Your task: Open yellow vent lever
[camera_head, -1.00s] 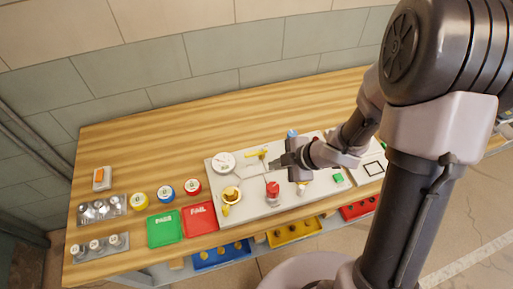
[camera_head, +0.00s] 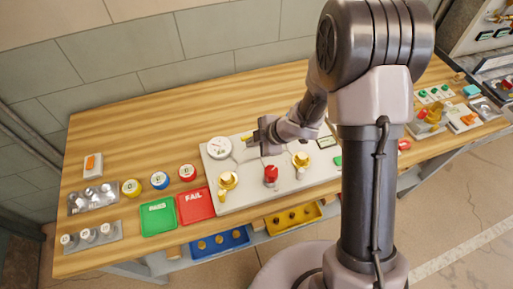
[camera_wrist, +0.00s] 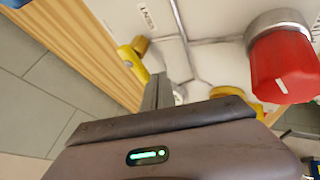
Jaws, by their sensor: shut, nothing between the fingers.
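The yellow vent lever (camera_head: 246,138) is on the pale panel, just right of the white gauge, and my gripper partly hides it in the head view. In the wrist view the yellow lever (camera_wrist: 133,62) sits by a "VENT" label at the panel's edge. My gripper (camera_head: 258,140) is shut and empty, immediately right of the lever. In the wrist view its fingertips (camera_wrist: 160,84) are together and close beside the lever; I cannot tell whether they touch it.
The white gauge (camera_head: 219,147) is left of my gripper. A red knob (camera_head: 270,173) and yellow handwheels (camera_head: 228,180) (camera_head: 301,160) stand nearer the panel's front. The red knob also shows in the wrist view (camera_wrist: 283,66). Green (camera_head: 158,219) and red (camera_head: 196,206) trays lie left.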

